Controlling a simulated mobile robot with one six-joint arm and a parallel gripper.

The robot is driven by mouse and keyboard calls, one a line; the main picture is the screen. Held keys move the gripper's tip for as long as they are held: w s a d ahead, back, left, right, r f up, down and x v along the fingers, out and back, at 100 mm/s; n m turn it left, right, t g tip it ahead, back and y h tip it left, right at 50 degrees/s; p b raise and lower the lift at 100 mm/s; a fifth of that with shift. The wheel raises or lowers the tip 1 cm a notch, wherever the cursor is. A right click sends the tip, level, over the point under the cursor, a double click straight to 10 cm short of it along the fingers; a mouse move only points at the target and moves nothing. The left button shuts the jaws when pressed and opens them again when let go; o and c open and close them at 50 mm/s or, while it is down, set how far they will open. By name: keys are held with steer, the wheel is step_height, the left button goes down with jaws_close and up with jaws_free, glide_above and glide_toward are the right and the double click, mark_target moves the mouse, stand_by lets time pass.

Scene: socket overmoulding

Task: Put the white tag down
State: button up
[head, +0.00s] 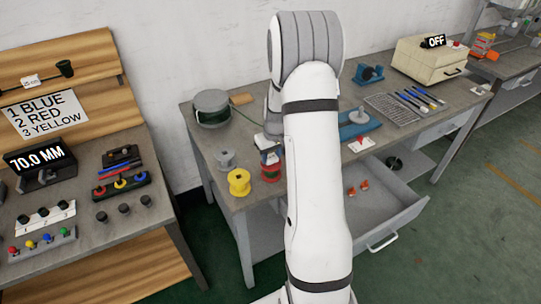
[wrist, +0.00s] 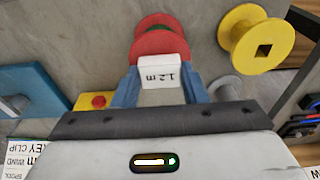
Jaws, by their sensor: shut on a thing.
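The white tag (wrist: 164,70), marked "1.2 m", sits between the two blue fingers of my gripper (wrist: 161,82) in the wrist view. My gripper is shut on it. The tag is in front of a red spool (wrist: 158,42) and overlaps its near edge in this view; I cannot tell whether they touch. In the head view my arm hides most of the gripper, and the tag cannot be made out clearly. The red spool also shows there (head: 270,173), on the workbench (head: 213,145) just below the gripper.
A yellow spool (wrist: 255,37) and a grey spool (wrist: 227,88) stand close by. A green cable drum (head: 211,108) is behind them. A blue fixture (head: 356,124) and a wire rack (head: 391,108) lie to the right. A drawer (head: 376,215) hangs open below the bench.

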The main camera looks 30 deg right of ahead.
steer(key=o, duration=0.9)
steer(key=shift+o, duration=0.2)
steer(key=shift+r, duration=0.1)
steer(key=shift+r+p, duration=0.25)
steer(key=shift+p, duration=0.1)
step_height(320, 180, up, 12)
steer(key=s, duration=0.2)
steer(key=s+a+r, duration=0.8)
steer(key=s+a, duration=0.4)
steer(key=s, duration=0.4)
steer(key=s+a+r+t, duration=0.1)
steer(key=s+a, duration=0.3)
steer(key=s, duration=0.4)
steer(key=shift+a+r+b, duration=0.15)
steer(key=shift+a+b, duration=0.15)
steer(key=shift+b, duration=0.15)
